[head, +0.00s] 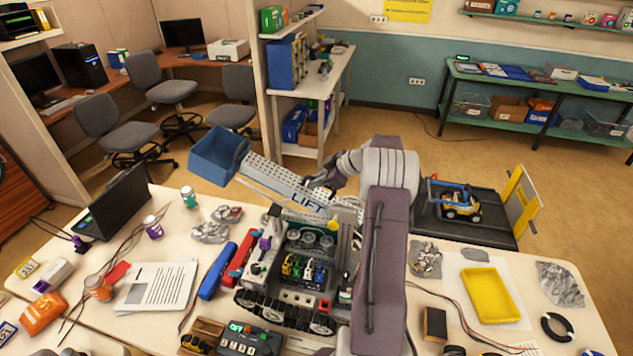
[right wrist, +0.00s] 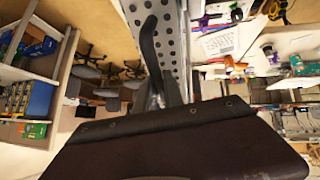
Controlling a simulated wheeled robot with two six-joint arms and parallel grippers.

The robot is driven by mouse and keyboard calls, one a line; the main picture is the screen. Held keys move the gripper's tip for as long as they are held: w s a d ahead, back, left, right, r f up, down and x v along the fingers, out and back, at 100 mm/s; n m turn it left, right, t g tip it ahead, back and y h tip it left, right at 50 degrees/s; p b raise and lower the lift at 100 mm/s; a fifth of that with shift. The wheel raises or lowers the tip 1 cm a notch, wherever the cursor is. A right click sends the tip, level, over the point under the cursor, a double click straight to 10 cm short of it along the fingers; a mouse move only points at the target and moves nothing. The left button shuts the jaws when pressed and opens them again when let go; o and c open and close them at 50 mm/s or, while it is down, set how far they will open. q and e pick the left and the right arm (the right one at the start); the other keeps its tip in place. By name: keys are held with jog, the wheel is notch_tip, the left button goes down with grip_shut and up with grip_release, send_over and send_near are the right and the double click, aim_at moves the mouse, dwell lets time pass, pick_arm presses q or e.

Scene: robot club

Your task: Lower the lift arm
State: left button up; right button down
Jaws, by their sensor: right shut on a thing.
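The lift arm (head: 278,180) is a grey perforated beam marked LIFT, with a blue bucket (head: 218,155) at its far left end. It rises leftward from the tracked robot (head: 290,312) on the table, and the bucket hangs raised beyond the table's back edge. My right gripper (head: 324,181) reaches over from the right and is shut on the lift arm near its middle. In the right wrist view, a dark finger (right wrist: 150,50) lies against the perforated beam (right wrist: 168,70); the exact contact is partly hidden. My left gripper is not in view.
A control box (head: 250,341) stands in front of the tracked robot. A blue bar (head: 217,271), papers (head: 157,287) and a laptop (head: 112,205) lie to the left. A yellow tray (head: 489,295) is at right. A black platform with a toy truck (head: 461,203) stands behind.

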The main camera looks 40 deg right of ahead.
aim_at(305, 188)
jog(key=shift+f, duration=0.15)
jog(key=shift+w+a+f, duration=0.1)
jog(key=shift+a+f, duration=0.05)
jog(key=shift+f, duration=0.1)
jog(key=shift+w+a+f+g+h+b, duration=0.45)
jog(key=shift+w+a+f+g+h, duration=0.2)
jog(key=shift+f+g, duration=0.25)
jog(key=w+f+g+p, duration=0.1)
jog(key=w+a+f+g+h+p, duration=0.1)
jog(key=f, duration=0.1)
jog(key=shift+a+n+h, duration=0.2)
jog(key=shift+n+h, duration=0.05)
jog(key=shift+n, duration=0.05)
jog(key=shift+f, duration=0.25)
jog(key=c, duration=1.5)
grip_release()
jog(key=shift+o, duration=0.2)
jog(key=shift+d, duration=0.1)
